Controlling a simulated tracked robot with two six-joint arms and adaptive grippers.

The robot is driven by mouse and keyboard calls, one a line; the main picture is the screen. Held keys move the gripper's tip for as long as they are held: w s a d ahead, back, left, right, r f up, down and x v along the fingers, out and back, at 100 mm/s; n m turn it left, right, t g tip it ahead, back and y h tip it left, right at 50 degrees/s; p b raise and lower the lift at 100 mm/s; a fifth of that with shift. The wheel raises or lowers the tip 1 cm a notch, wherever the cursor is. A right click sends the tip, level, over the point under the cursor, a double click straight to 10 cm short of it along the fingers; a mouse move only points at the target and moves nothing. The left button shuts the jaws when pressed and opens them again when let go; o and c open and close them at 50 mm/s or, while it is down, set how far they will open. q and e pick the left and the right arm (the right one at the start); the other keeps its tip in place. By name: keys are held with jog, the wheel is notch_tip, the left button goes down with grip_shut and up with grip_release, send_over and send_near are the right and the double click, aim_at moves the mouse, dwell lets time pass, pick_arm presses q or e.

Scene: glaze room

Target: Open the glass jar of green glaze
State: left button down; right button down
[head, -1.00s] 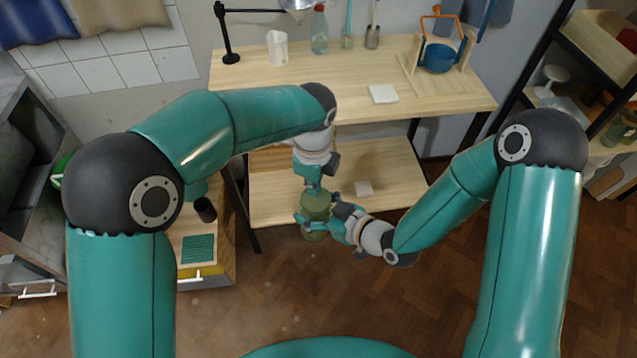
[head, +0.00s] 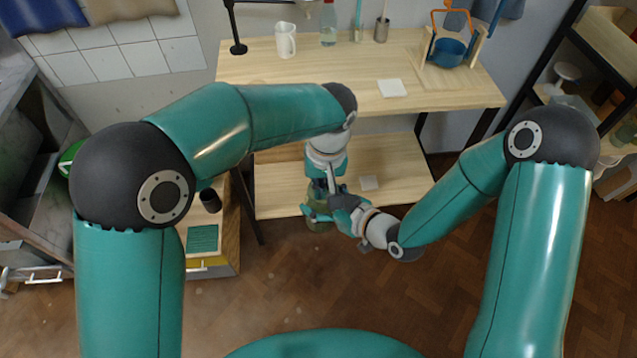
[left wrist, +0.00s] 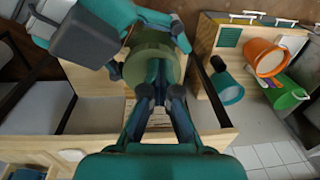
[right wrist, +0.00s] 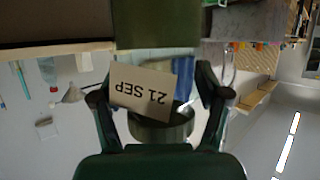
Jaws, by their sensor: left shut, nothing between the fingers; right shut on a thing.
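The olive-green glass jar (head: 318,225) is in front of the lower shelf in the head view, mostly hidden by my grippers. My right gripper (head: 325,210) is shut around it from the right. In the right wrist view, an upside-down "21 SEP" label (right wrist: 145,90) shows between the fingers, with olive green (right wrist: 155,25) above it. My left gripper (head: 322,187) is just above the jar, shut and empty. In the left wrist view its fingertips (left wrist: 156,90) overlap the jar (left wrist: 150,45); I cannot tell whether they touch. I cannot make out the lid clearly.
A wooden workbench (head: 330,95) stands behind, with a white jug (head: 286,40) and a blue pot (head: 447,52). A drawer unit (head: 222,255) is at left. An orange bucket (left wrist: 265,57) shows in the left wrist view.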

pick_arm(q)
jog(key=n, duration=0.4)
jog(key=shift+s+d+f, duration=0.15)
jog(key=shift+d, duration=0.2)
jog(key=n, duration=0.5)
jog(key=shift+d, duration=0.25)
jog(key=n, duration=0.4)
jog(key=shift+w+d, duration=0.25)
jog(key=n, duration=0.5)
jog(key=shift+w+d+n+g, duration=0.1)
jog(key=shift+w+n+g, duration=0.15)
jog(key=shift+n+g, duration=0.05)
jog(key=c, duration=1.3)
grip_release()
jog(key=shift+r, duration=0.2)
